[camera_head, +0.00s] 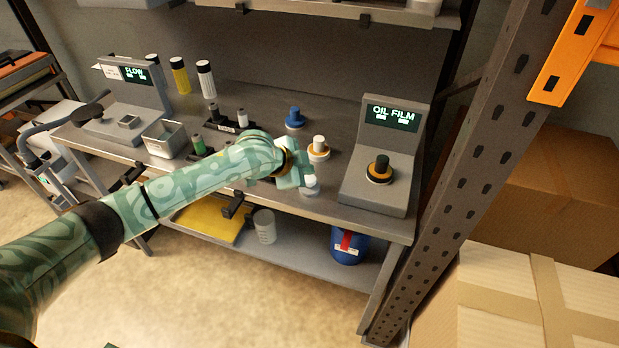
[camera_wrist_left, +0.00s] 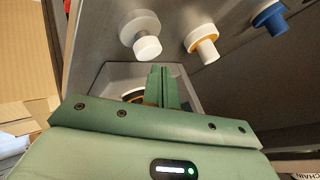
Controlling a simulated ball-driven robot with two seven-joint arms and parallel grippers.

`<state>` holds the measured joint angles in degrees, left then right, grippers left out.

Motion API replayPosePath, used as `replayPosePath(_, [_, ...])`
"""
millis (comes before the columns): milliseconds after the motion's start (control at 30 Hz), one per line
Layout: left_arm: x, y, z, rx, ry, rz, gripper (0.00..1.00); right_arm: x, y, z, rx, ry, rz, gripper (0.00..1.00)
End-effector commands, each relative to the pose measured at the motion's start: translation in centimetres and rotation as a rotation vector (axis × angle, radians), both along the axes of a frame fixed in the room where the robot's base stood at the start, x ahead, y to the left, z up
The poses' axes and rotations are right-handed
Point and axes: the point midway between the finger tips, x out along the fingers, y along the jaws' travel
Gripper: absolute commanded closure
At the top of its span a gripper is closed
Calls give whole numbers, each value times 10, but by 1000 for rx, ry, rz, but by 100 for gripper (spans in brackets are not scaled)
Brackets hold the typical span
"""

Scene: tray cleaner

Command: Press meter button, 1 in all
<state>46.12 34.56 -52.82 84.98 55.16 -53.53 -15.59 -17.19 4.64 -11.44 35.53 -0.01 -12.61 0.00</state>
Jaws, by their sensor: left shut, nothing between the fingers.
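The oil film meter (camera_head: 392,113) stands at the right end of the bench, with a lit screen. A black round knob with an orange ring (camera_head: 380,168) sits on its sloped base. In the left wrist view the meter's grey base (camera_wrist_left: 118,74) lies beyond the fingers, and the orange ring (camera_wrist_left: 131,96) is mostly hidden by my gripper. A second meter, marked flow (camera_head: 137,76), stands at the bench's left end. My left gripper (camera_head: 308,178) is shut and empty, to the left of the oil film meter and apart from its knob. My right gripper is not in view.
A white-topped piece (camera_head: 311,183), an orange-ringed white one (camera_head: 319,149) and a blue one (camera_head: 295,118) stand near my left gripper. A grey tin (camera_head: 163,140) and several bottles stand further left. A perforated rack post (camera_head: 463,155) rises right of the bench.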

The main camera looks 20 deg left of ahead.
Motion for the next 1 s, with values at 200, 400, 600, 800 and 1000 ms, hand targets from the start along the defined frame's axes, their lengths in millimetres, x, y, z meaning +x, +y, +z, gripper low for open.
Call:
replayPosePath(200, [0,0,0,0,0,0,100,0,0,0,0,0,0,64])
replayPosePath(400, [0,0,0,0,0,0,100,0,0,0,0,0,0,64])
replayPosePath(600, [0,0,0,0,0,0,100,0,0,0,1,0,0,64])
replayPosePath(800, [0,0,-2,0,0,0,100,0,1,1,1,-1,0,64])
replayPosePath(1000, [0,0,-7,1,0,0,100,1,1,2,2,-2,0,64])
